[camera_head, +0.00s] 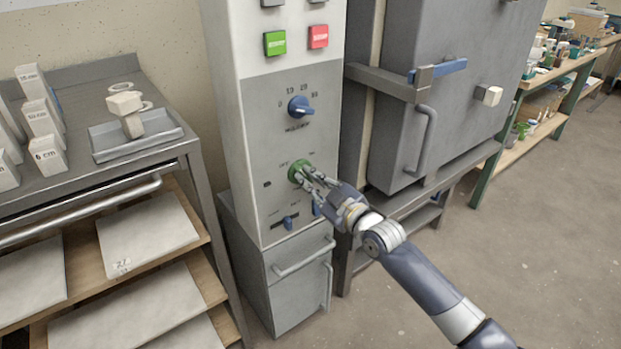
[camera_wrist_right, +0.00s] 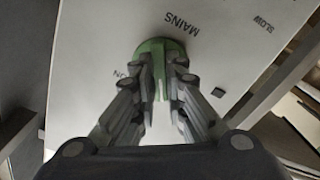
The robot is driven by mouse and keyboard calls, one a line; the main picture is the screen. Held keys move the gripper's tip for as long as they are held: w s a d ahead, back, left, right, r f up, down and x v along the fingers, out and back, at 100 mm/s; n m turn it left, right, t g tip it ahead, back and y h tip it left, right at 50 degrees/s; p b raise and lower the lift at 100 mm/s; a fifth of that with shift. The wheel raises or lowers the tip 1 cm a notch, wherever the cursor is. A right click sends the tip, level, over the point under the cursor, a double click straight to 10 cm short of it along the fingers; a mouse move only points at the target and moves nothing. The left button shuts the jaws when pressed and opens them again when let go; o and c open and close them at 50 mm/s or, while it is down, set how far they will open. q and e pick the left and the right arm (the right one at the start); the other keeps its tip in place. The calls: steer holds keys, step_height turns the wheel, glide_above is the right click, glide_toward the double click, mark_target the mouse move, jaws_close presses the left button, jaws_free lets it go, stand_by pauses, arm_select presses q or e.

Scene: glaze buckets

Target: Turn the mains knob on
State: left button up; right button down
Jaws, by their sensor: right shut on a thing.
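The green mains knob (camera_head: 298,169) is on the front of the grey control panel (camera_head: 255,130), below a blue knob. My right gripper (camera_head: 309,180) comes in from the right and is shut on the green knob. In the right wrist view the green knob (camera_wrist_right: 160,50) sits between the two fingers of the right gripper (camera_wrist_right: 162,78), under the printed word MAINS. The fingers hide part of the knob and its lettering, so its exact setting is hard to read. My left gripper is not in view.
Above are a blue knob (camera_head: 300,107), a green button (camera_head: 275,43) and a red button (camera_head: 318,36). Below is a blue slider (camera_head: 288,222). A grey kiln door (camera_head: 450,90) stands right, a metal bench (camera_head: 80,180) left. The floor at right is clear.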

steer(key=m, duration=0.3)
steer(key=shift+m+p, duration=0.35)
steer(key=shift+m, duration=0.05)
steer(key=m, duration=0.2)
steer(key=shift+m, duration=0.4)
steer(key=m, duration=0.3)
steer(key=shift+m, duration=2.4)
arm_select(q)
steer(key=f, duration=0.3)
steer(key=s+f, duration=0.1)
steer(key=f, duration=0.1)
arm_select(e)
steer(key=shift+f+m, duration=0.1)
steer(key=shift+m, duration=0.3)
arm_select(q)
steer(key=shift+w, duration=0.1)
arm_select(e)
steer(key=c, duration=1.6)
jaws_free()
steer(key=shift+c, duration=0.2)
